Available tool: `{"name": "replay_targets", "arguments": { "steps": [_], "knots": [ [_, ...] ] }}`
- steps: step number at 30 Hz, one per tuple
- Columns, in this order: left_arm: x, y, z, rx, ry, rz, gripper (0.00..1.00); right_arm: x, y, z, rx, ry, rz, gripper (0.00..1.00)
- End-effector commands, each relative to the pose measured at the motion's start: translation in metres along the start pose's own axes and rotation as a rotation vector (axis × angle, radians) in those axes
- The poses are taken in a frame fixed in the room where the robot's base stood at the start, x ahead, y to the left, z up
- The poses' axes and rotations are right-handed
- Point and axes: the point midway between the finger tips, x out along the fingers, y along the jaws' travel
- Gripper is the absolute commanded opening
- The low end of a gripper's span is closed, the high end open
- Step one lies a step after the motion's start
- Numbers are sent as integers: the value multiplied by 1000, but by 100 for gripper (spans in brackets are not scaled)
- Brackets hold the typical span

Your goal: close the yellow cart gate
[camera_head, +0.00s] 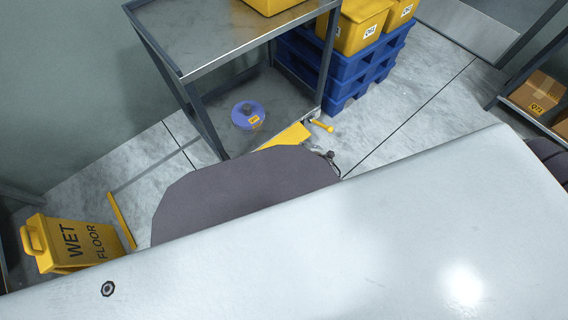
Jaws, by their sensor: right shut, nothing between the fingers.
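A yellow flat piece (287,137), which may be part of the cart gate, shows low beside the metal frame's front corner. A short yellow handle-like piece (322,125) sticks out just right of it. A thin yellow bar (122,220) stands at the left, near the wet floor sign; I cannot tell whether it belongs to the same gate. My right gripper (330,157) is small and dark, shut and empty, just below the yellow handle; I cannot tell whether they touch. My own body hides most of the area below. My left gripper is not in view.
A metal shelf unit (215,35) holds a purple spool (248,115) on its lower level. Blue pallets (345,75) carry yellow bins (362,25) behind it. A yellow wet floor sign (75,243) stands at left. A cardboard box (538,92) sits at right. Floor at centre right is clear.

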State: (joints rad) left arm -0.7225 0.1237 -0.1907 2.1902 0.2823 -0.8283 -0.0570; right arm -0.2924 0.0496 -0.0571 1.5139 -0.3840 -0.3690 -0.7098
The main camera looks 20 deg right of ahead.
Motion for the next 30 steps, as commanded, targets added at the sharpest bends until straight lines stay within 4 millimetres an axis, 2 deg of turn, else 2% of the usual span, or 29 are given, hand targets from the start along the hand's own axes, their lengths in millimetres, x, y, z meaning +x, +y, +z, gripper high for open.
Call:
{"name": "replay_targets", "arguments": {
  "steps": [6,12,20,30],
  "knots": [
    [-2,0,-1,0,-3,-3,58,19,-13,13,-373,7,44,0],
    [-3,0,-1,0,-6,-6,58,29,-30,17,-704,35,72,0],
    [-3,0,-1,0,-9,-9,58,35,-56,16,-1113,91,110,0],
    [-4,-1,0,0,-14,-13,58,34,-94,7,-1606,189,189,0]
  ]
}}
